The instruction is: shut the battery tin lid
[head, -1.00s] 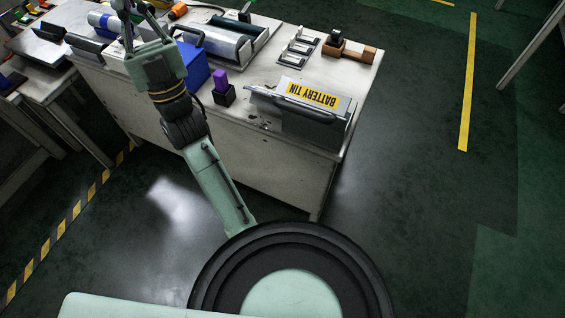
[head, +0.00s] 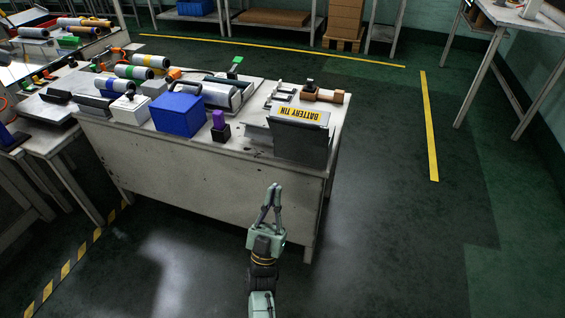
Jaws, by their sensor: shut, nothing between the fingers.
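The battery tin (head: 298,141) is a grey metal box at the right front corner of the workbench. Its yellow label (head: 303,113) reads upside down along the top. A grey panel faces me at the bench's front edge; I cannot tell how far the lid stands open. My gripper (head: 274,189) is shut and empty. It is in front of the bench, below and a little left of the tin in the picture, apart from it, with its fingers pointing away from me.
On the workbench (head: 190,158), left of the tin, stand a purple-topped black block (head: 220,126) and a blue box (head: 178,114). Brown wooden parts (head: 322,95) lie behind the tin. The floor (head: 385,220) to the right is clear.

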